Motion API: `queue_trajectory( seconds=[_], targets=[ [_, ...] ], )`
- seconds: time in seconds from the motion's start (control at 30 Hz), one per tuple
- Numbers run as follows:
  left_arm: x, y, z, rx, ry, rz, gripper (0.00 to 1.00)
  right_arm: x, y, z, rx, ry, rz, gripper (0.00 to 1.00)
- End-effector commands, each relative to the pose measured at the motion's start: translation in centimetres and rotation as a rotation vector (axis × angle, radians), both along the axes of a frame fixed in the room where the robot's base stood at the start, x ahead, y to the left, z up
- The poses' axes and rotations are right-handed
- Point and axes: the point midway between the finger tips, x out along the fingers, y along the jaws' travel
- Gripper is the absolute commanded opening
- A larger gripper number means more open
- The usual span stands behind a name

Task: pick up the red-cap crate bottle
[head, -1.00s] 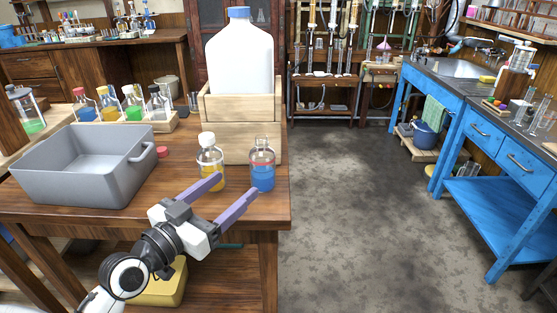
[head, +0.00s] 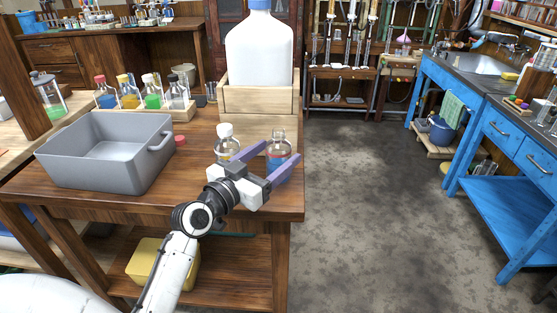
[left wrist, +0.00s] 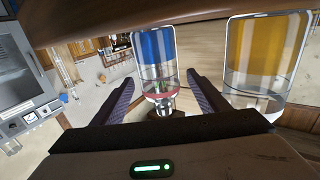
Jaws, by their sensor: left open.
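A red-capped bottle (head: 105,94) with blue liquid stands in a low wooden crate (head: 180,113) at the table's back left, beside other capped bottles. My left gripper (head: 279,151) is open at the table's front right, well away from that crate. An uncapped bottle (head: 275,163) with blue liquid is in line with the gap between its fingers. In the left wrist view this blue bottle (left wrist: 157,60), with a red ring, appears between the open fingers (left wrist: 158,88); I cannot tell whether they touch it. My right gripper is not in view.
A white-capped bottle (head: 226,143) with yellow liquid stands left of the blue one. A grey bin (head: 105,165), a loose red cap (head: 180,140) and a wooden box (head: 258,129) holding a big white jug (head: 259,50) share the table. The floor at right is clear.

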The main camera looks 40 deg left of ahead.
Motion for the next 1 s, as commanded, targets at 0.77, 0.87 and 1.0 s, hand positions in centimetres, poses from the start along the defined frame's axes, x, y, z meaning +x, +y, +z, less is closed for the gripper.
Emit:
queue_trajectory(
  seconds=[0.77,0.87,1.0],
  targets=[
    [0.0,0.0,0.2,0.000,-0.002,0.000,0.17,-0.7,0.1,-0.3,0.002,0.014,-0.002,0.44],
    [0.0,0.0,0.4,0.000,-0.003,0.000,0.17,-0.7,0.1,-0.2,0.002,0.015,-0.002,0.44],
    [0.0,0.0,1.1,0.001,-0.004,-0.001,0.17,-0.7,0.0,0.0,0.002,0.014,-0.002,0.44]
  ],
)
